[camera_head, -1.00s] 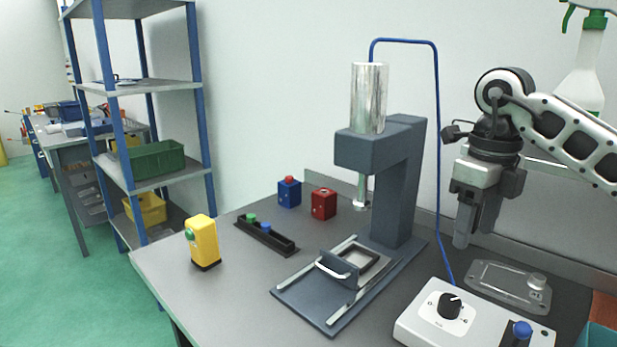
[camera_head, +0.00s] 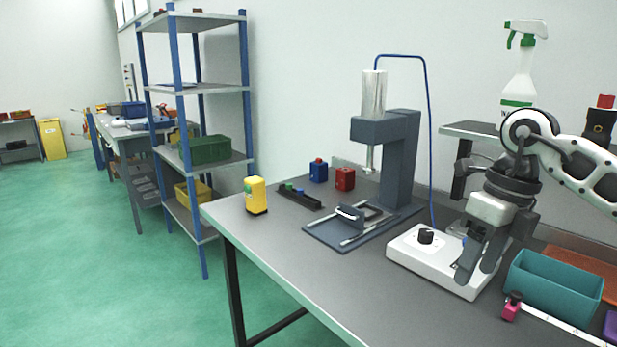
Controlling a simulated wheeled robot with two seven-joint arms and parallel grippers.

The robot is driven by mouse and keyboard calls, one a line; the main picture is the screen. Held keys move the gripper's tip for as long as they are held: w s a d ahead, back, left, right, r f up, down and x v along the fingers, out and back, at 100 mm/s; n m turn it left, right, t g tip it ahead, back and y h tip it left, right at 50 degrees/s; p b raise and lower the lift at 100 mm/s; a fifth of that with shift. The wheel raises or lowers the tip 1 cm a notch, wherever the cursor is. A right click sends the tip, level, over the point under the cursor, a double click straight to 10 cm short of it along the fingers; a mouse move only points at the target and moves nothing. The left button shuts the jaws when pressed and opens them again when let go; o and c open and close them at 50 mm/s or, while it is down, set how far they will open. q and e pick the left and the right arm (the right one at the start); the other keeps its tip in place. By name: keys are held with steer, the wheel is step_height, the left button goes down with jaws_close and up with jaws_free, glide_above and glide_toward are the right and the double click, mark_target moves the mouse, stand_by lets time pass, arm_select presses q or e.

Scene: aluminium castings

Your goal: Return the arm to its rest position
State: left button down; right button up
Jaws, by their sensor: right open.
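My right arm comes in from the right edge, white and black. Its right gripper (camera_head: 476,277) points down, open and empty, in front of the white control box (camera_head: 407,250) with the black knob. The gripper hides the right part of that box. Whether the fingers touch the box cannot be told. My left gripper does not show.
The grey table (camera_head: 305,269) bears a press (camera_head: 400,160), a yellow block (camera_head: 256,196), a blue block (camera_head: 318,170) and a red block (camera_head: 345,179). A teal bin (camera_head: 552,289) and a small pink item (camera_head: 511,309) are right of the gripper. The front left tabletop is clear.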

steer(key=s+a+f+m+y, duration=0.2)
steer(key=s+a+m+y, duration=0.15)
steer(key=a+y, duration=0.75)
steer(key=s+a+f+m+y, duration=0.3)
steer(key=a+y, duration=0.4)
steer(key=a, duration=0.7)
steer(key=w+d+f+m+t+h, duration=0.1)
steer(key=d+f+m+t+h, duration=0.4)
steer(key=m+t, duration=0.55)
steer(key=w+d+f+m+t+h, duration=0.1)
steer(key=d+f+m+t+h, duration=0.35)
steer(key=m, duration=0.85)
steer(key=s+d+f+m+g+h, duration=0.2)
steer(key=s+f+m+h, duration=0.1)
steer(key=s+f, duration=0.4)
steer(key=s+d+f+m+g+h, duration=0.2)
steer(key=s+f+m, duration=0.4)
steer(key=f, duration=0.6)
steer(key=shift+s+d+m+g+h, duration=0.35)
steer(key=shift+d+h, duration=0.3)
steer(key=shift+h, duration=0.6)
steer(key=shift+c, duration=0.3)
